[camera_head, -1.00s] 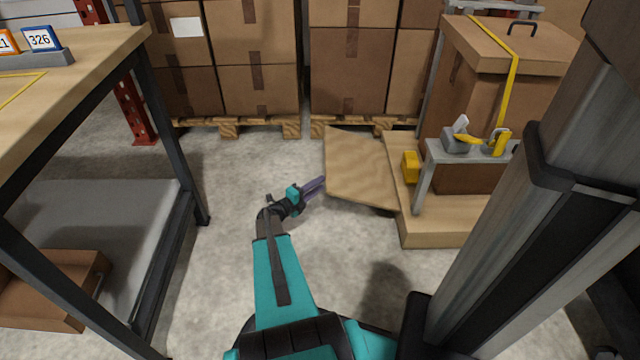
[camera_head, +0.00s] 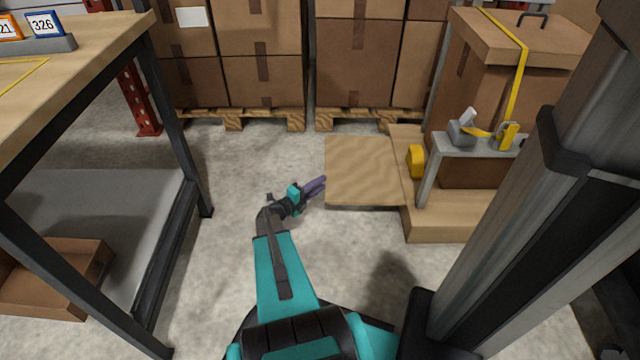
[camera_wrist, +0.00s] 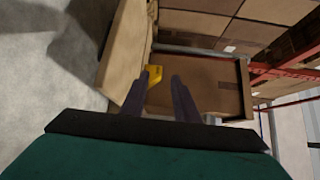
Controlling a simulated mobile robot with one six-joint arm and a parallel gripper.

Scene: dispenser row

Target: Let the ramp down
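The ramp (camera_head: 362,170) is a flat wooden board joined along its right side to a low wooden platform (camera_head: 440,224). Its left edge points out over the floor; whether that edge touches the floor I cannot tell. A yellow block (camera_head: 416,161) sits by the joint. My gripper (camera_head: 319,184) is low, just left of the ramp's left edge; contact is unclear. In the wrist view, its two purple fingers (camera_wrist: 165,76) stand apart with nothing seen between them. A brown board, likely the ramp (camera_wrist: 124,55), shows left of them, with the yellow block (camera_wrist: 153,74) beyond the tips.
A strapped brown crate (camera_head: 480,75) stands on the platform, with a small grey stand (camera_head: 438,147) in front. Stacked cartons on pallets (camera_head: 262,115) line the back. A table (camera_head: 110,40) and low shelf stand left. Floor between is clear.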

